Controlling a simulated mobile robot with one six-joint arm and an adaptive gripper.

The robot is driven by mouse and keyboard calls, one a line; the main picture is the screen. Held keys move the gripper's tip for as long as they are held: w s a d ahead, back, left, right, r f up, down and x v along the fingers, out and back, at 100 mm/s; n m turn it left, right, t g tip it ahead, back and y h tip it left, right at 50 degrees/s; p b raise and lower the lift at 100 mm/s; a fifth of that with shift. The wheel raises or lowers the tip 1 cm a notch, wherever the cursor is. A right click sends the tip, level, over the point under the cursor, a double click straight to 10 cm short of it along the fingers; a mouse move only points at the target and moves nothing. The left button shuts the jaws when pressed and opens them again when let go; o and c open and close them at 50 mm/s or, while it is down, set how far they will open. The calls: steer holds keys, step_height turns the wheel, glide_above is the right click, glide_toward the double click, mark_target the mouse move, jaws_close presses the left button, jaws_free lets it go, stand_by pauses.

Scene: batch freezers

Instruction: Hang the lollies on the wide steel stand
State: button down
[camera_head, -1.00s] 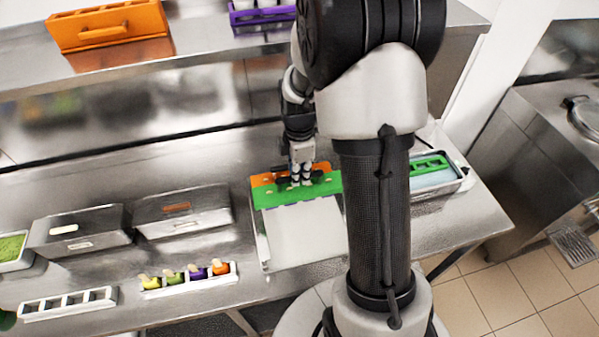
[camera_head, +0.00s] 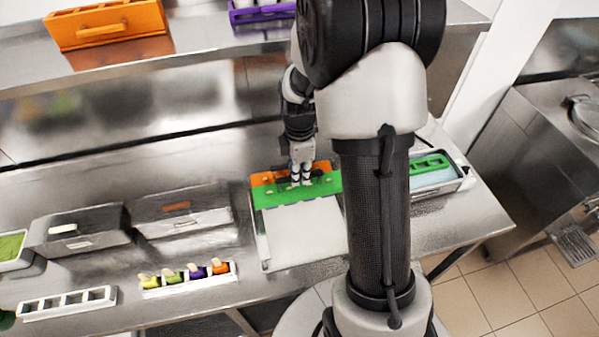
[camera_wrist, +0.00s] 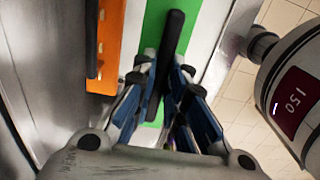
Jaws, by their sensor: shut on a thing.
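A green bar (camera_head: 275,195) with small pale spots lies at the back of a steel frame (camera_head: 264,250), beside an orange bar (camera_head: 262,180). I take this frame to be the wide steel stand, but cannot be sure. My gripper (camera_head: 302,183) is at the green bar. In the wrist view, my gripper (camera_wrist: 168,95) is shut around a dark rod (camera_wrist: 173,35) over the green bar (camera_wrist: 153,35). The orange bar (camera_wrist: 108,45) lies left of it with its own dark rod. Anything hanging under the bars is hidden. Yellow, green, purple and orange lollies (camera_head: 197,272) sit in a white holder.
Two steel boxes (camera_head: 80,233) and an empty white rack (camera_head: 68,304) are at left. A tray with a green rack (camera_head: 430,165) is at right. The shelf above holds an orange box (camera_head: 105,25) and a purple rack.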

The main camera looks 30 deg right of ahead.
mark_target(299, 187)
steer(key=shift+f+b, duration=2.6)
steer(key=shift+f, duration=0.8)
stand_by(1.3)
stand_by(0.4)
steer(key=c, duration=1.5)
jaws_free()
steer(key=shift+c, duration=0.2)
step_height(299, 187, up, 12)
